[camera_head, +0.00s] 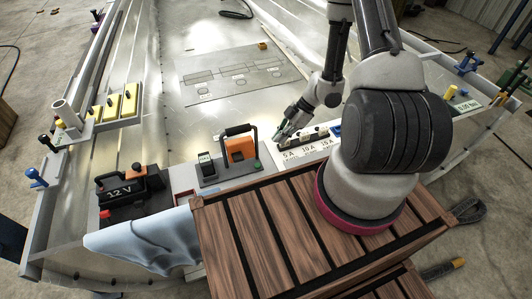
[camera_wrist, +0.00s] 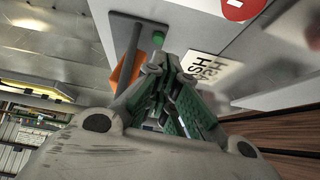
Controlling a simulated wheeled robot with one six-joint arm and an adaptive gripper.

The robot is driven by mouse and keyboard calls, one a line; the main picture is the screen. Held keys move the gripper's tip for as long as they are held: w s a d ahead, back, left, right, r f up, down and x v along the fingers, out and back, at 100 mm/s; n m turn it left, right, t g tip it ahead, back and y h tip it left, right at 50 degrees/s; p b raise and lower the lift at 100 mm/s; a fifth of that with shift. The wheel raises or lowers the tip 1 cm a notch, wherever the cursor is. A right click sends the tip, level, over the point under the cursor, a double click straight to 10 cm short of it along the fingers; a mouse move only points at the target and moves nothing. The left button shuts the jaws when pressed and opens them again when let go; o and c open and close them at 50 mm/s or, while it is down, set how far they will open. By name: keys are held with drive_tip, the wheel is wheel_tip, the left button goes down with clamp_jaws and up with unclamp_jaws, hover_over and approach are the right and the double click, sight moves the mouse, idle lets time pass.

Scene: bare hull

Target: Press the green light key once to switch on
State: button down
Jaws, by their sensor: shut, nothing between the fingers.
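A small round green key (camera_wrist: 158,38) sits on a grey panel in the wrist view, just beyond my fingertips. In the head view it shows as a small green spot (camera_head: 257,164) on the base of the orange unit (camera_head: 240,149), which has a black handle. My gripper (camera_head: 279,137) is shut and empty, to the right of the orange unit and above the bench. In the wrist view my gripper (camera_wrist: 168,65) points up toward the key, with green pads on its fingers. I cannot tell the exact gap between fingertips and key; no touch is visible.
A white strip (camera_head: 305,150) marked 5 A, 10 A and 15 A lies right of the orange unit. A black 12 V battery (camera_head: 120,190) and a blue cloth (camera_head: 145,243) are at left. A slatted wooden top (camera_head: 270,225) is in front. The hull floor behind is mostly clear.

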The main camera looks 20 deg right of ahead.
drive_tip(key=shift+w+a+r+n+y, duration=0.15)
drive_tip(key=shift+a+r+n+y, duration=0.35)
drive_tip(key=shift+a+r, duration=0.6)
drive_tip(key=shift+a+f, duration=0.15)
drive_tip(key=shift+f, duration=0.05)
hover_over(258, 165)
drive_tip(key=f, duration=0.7)
drive_tip(key=shift+a+f, duration=0.25)
drive_tip(key=shift+d+f, duration=0.25)
drive_tip(key=shift+f, duration=1.65)
